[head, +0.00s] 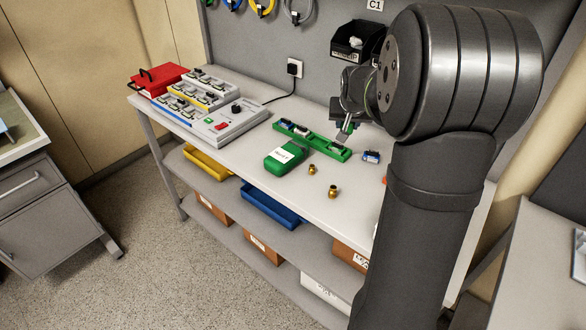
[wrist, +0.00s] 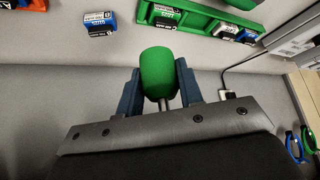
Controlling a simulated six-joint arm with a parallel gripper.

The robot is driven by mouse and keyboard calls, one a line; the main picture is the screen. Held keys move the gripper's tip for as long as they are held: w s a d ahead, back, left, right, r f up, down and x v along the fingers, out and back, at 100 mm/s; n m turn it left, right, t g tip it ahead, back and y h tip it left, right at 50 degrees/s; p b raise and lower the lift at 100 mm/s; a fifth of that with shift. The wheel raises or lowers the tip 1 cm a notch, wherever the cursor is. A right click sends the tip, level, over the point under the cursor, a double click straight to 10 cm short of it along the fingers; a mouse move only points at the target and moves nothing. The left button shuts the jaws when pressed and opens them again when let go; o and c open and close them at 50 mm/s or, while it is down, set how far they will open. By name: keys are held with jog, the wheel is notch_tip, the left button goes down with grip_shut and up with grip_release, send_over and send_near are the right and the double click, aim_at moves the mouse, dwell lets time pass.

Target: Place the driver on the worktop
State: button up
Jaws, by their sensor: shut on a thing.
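My gripper (wrist: 158,84) is shut on the driver (wrist: 156,66), whose rounded green handle shows between the two blue fingers in the wrist view. A short piece of grey shaft shows below the handle; its far end is hidden by the gripper. In the head view my gripper (head: 346,127) is over the back right part of the light grey worktop (head: 238,154), close to the green tray. The driver is hard to make out there, and I cannot tell its height above the worktop.
A green tray (head: 326,149) with small modules, a green case (head: 287,158) and two brass fittings (head: 333,191) are on the worktop. A blue-and-white module (head: 371,156) lies beside the tray. A grey panel (head: 215,110) and a red box (head: 160,80) are at left.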

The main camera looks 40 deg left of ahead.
jog(key=s+a+n, duration=0.1)
jog(key=s+a, duration=0.2)
jog(key=a, duration=0.1)
jog(key=s+a+f+n+y, duration=0.1)
jog(key=s+a, duration=0.2)
jog(key=a, duration=0.1)
jog(key=s+a+n+g, duration=0.1)
jog(key=s+a, duration=0.3)
jog(key=shift+a+f, duration=0.15)
jog(key=shift+a, duration=0.2)
jog(key=s+a+f, duration=0.1)
jog(key=a+f, duration=0.1)
jog(key=a, duration=0.1)
jog(key=s+a+f, duration=0.2)
jog(key=a, duration=0.1)
jog(key=s+a+f, duration=0.2)
jog(key=a, duration=0.2)
jog(key=shift+f, duration=0.35)
jog(key=shift+a+f, duration=0.1)
jog(key=shift+f, duration=1.95)
jog(key=shift+f, duration=0.2)
jog(key=o, duration=1)
